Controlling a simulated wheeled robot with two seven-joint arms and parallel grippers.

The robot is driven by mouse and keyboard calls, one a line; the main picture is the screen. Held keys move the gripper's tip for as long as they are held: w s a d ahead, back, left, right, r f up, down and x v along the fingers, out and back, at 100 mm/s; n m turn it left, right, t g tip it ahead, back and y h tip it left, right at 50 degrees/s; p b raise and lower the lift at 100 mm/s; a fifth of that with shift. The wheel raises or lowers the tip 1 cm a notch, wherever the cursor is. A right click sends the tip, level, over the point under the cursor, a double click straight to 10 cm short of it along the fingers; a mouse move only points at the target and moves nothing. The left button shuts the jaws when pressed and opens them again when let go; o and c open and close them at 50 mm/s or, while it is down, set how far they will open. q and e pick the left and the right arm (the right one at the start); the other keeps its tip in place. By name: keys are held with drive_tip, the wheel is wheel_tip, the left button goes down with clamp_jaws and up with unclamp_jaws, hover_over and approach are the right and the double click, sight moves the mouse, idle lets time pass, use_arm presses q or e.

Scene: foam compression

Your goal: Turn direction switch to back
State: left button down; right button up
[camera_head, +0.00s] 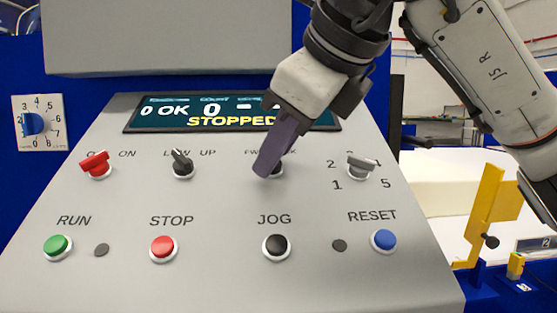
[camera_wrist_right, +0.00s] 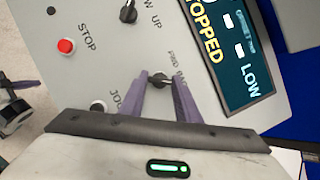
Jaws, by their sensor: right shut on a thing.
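The direction switch is the dark knob under the FWD/BACK label, which my gripper partly covers in the head view. In the right wrist view the knob (camera_wrist_right: 160,81) sits between the two purple fingertips. My right gripper (camera_head: 268,168) reaches down onto it from the upper right, and it also shows in the wrist view (camera_wrist_right: 161,86) with its fingers closed around the knob. The knob's exact angle is hard to tell. My left gripper is not in view.
The grey panel (camera_head: 215,280) holds a red ON switch (camera_head: 95,164), a black LOW/UP switch (camera_head: 182,164) and a grey numbered selector (camera_head: 361,166). Below are green RUN (camera_head: 57,246), red STOP (camera_head: 162,248), black JOG (camera_head: 276,246) and blue RESET (camera_head: 383,240) buttons. The display (camera_head: 160,115) reads STOPPED.

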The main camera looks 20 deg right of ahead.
drive_tip(key=shift+m+t+b, duration=0.3)
drive_tip(key=shift+m, duration=0.4)
drive_tip(key=o, duration=1)
drive_tip(key=shift+o, duration=0.2)
drive_tip(key=a+p+v, duration=0.1)
drive_tip(key=v, duration=0.9)
drive_tip(key=shift+d, duration=0.3)
